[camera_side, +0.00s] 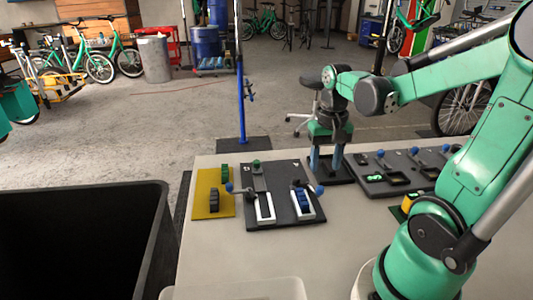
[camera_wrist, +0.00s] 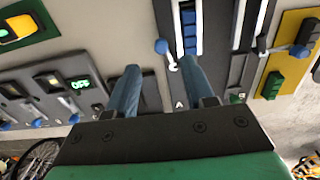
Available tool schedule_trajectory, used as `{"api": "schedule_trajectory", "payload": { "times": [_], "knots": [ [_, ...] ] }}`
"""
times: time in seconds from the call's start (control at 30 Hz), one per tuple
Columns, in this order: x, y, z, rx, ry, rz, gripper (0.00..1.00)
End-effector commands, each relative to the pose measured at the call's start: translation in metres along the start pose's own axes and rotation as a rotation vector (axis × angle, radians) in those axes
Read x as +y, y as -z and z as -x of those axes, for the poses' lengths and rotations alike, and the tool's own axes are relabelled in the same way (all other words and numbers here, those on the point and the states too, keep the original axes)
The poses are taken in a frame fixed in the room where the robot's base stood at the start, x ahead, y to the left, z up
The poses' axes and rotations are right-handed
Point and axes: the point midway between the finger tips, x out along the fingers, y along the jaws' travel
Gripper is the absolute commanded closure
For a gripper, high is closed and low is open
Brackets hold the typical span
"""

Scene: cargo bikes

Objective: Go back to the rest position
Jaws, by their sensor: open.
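My gripper (camera_side: 327,170) points down with its two blue fingers apart, at the back edge of the pale table (camera_side: 330,235). It is between the dark board on the left and the dark panel on the right. In the wrist view the gripper (camera_wrist: 160,64) shows its fingers spread, and I see nothing held between them. The dark board (camera_side: 262,220) has two white-framed slots; the right slot holds blue pieces (camera_side: 303,198). The frame with blue pieces also shows in the wrist view (camera_wrist: 189,32). How high the fingertips are above the surface is hard to tell.
A yellow plate (camera_side: 201,209) with dark and green pieces lies left of the board. The dark panel (camera_side: 386,189) with blue-knobbed levers and a lit green display stands right. A large black bin (camera_side: 80,190) is front left. The table's front middle is clear.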

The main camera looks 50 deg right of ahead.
Motion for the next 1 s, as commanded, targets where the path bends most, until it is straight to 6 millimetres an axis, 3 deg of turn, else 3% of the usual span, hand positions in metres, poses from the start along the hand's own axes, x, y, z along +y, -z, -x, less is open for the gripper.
{"api": "schedule_trajectory", "payload": {
  "times": [0.33,0.47,0.7,0.83,1.0],
  "knots": [
    [-0.007,-0.002,0.002,0.027,0.006,0.039,0.53],
    [-0.037,-0.011,0.01,0.148,0.04,0.203,0.53],
    [-0.103,-0.043,0.027,0.448,0.166,0.595,0.53],
    [-0.123,-0.058,0.033,0.549,0.221,0.718,0.53],
    [-0.13,-0.063,0.036,0.591,0.246,0.764,0.53]
  ]
}}
